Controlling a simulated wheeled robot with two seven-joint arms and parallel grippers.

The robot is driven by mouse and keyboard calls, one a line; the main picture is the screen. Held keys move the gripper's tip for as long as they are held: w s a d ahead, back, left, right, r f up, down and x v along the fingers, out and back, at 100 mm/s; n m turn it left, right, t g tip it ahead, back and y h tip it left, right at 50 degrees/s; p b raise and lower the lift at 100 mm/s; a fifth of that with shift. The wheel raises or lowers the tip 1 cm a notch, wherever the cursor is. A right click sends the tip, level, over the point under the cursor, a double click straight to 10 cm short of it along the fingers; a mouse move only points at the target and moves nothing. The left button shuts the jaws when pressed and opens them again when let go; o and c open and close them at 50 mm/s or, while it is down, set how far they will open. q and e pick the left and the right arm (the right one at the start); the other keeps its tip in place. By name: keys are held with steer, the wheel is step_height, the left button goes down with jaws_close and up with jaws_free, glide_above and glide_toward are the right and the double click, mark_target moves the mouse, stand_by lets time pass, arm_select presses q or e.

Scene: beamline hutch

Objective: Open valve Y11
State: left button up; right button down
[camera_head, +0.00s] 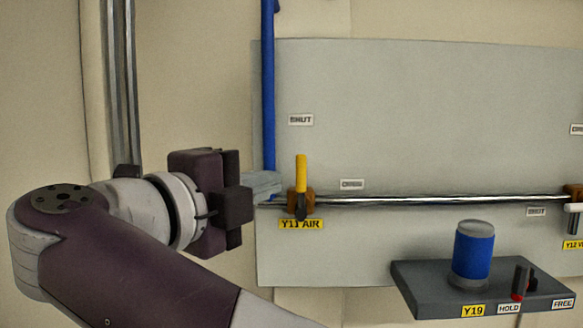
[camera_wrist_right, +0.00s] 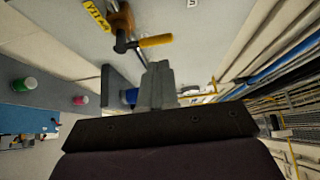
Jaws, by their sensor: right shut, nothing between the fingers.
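Valve Y11 has a yellow handle (camera_head: 301,172) on a brass-coloured body (camera_head: 308,197) on a horizontal pipe. The handle points straight up, across the pipe, toward the SHUT label (camera_head: 301,119). The OPEN label (camera_head: 352,184) is to its right, just above the pipe. The Y11 AIR tag (camera_head: 301,224) is below. My right gripper (camera_head: 266,186) is shut and empty, just left of the valve and apart from the handle. In the right wrist view its closed fingers (camera_wrist_right: 158,86) lie below the yellow handle (camera_wrist_right: 156,41). My left gripper is not in view.
A grey panel (camera_head: 420,110) backs the pipe (camera_head: 430,199). A blue vertical pipe (camera_head: 268,90) is behind my gripper. At lower right a shelf (camera_head: 425,281) with the Y19 tag holds a blue cylinder (camera_head: 473,252). Another valve with a white handle (camera_head: 573,207) is at the right edge.

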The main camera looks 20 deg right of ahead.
mark_target(303, 172)
steer(key=p+x, duration=0.2)
steer(key=x, duration=0.4)
steer(key=shift+w, duration=0.3)
steer(key=shift+a, duration=0.15)
steer(key=shift+w+a, duration=0.1)
steer(key=shift+d+m, duration=0.3)
steer(key=shift+g+y, duration=0.3)
